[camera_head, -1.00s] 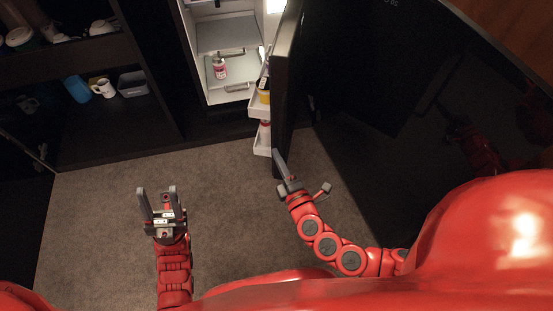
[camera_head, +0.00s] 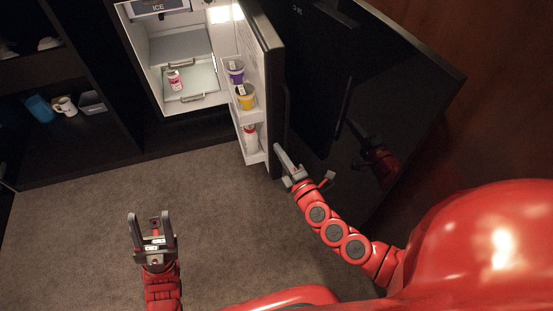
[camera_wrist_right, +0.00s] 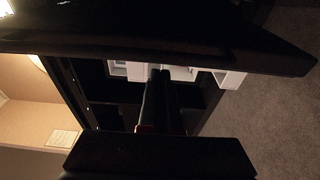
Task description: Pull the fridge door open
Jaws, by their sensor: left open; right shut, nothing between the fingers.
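The fridge (camera_head: 181,48) stands open at the top of the head view, with its white inside and lit shelves showing. Its black-edged door (camera_head: 275,85) is swung out to the right, and white door bins face the opening. My right gripper (camera_head: 282,155) is shut and empty at the door's lower free end, close against it; I cannot tell if it touches. In the right wrist view a dark panel (camera_wrist_right: 150,35) crosses the top and a dark finger shows below it. My left gripper (camera_head: 151,222) is open and empty above the carpet, away from the door.
A glossy black panel with a bar handle (camera_head: 340,115) stands right of the door and reflects my arm. A pink-and-white can (camera_head: 174,80) is inside the fridge, and tubs (camera_head: 246,97) sit in the door bins. Dark shelving (camera_head: 85,125) holds a mug (camera_head: 64,106). The carpet (camera_head: 90,215) is clear.

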